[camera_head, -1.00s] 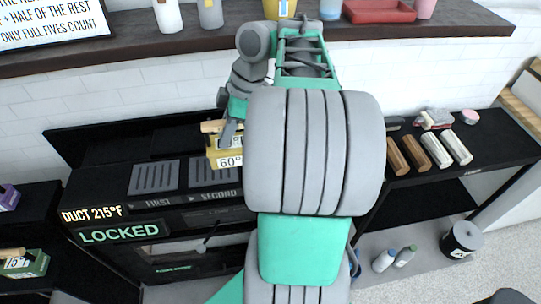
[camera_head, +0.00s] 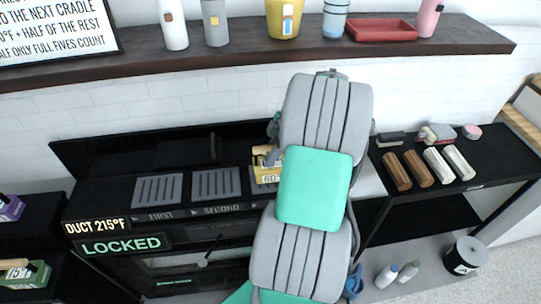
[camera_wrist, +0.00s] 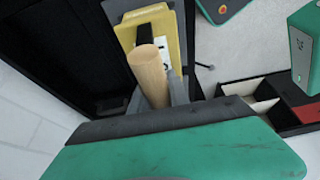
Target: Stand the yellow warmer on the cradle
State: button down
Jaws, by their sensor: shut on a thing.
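The yellow warmer (camera_head: 268,177), marked 60°, is at the right of the black duct unit, right of the second cradle. My gripper (camera_wrist: 160,88) is shut on its wooden handle (camera_wrist: 150,70). In the wrist view the yellow body (camera_wrist: 181,40) shows beyond the handle. The first cradle (camera_head: 158,189) and second cradle (camera_head: 216,182) are slotted grey plates, both empty. A slotted grey surface shows at the warmer's foot, but my arm hides most of it. I cannot tell whether the warmer touches it.
The front panel reads DUCT 215°F and LOCKED (camera_head: 120,245). A shelf (camera_head: 200,66) with cups and a red tray (camera_head: 382,29) runs above. A side table (camera_head: 455,195) at right holds several rolls. A green warmer (camera_head: 25,273) stands at far left.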

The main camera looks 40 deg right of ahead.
jog(key=shift+f, duration=0.15)
jog(key=shift+f, duration=0.1)
jog(key=c, duration=1.2)
grip_release()
jog(key=shift+f, duration=0.1)
jog(key=shift+c, duration=0.2)
jog(key=p+v, duration=0.2)
jog(key=v, duration=1)
jog(key=shift+w+a+r, duration=0.1)
jog(key=shift+a+r, duration=0.05)
jog(key=shift+r, duration=0.1)
jog(key=w+a+r+m, duration=0.1)
jog(key=w+a, duration=0.2)
jog(key=a, duration=0.3)
jog(key=w+a+r+m, duration=0.1)
jog(key=w+a+m, duration=0.15)
jog(key=a, duration=0.35)
jog(key=s+a+m+h, duration=0.1)
jog(key=a+m+h, duration=0.15)
jog(key=a, duration=1.15)
jog(key=s+a+f+m+t+h, duration=0.1)
jog(key=s+a+f+m, duration=0.1)
jog(key=s+a+m, duration=0.3)
jog(key=shift+s+f, duration=0.2)
jog(key=shift+s, duration=0.85)
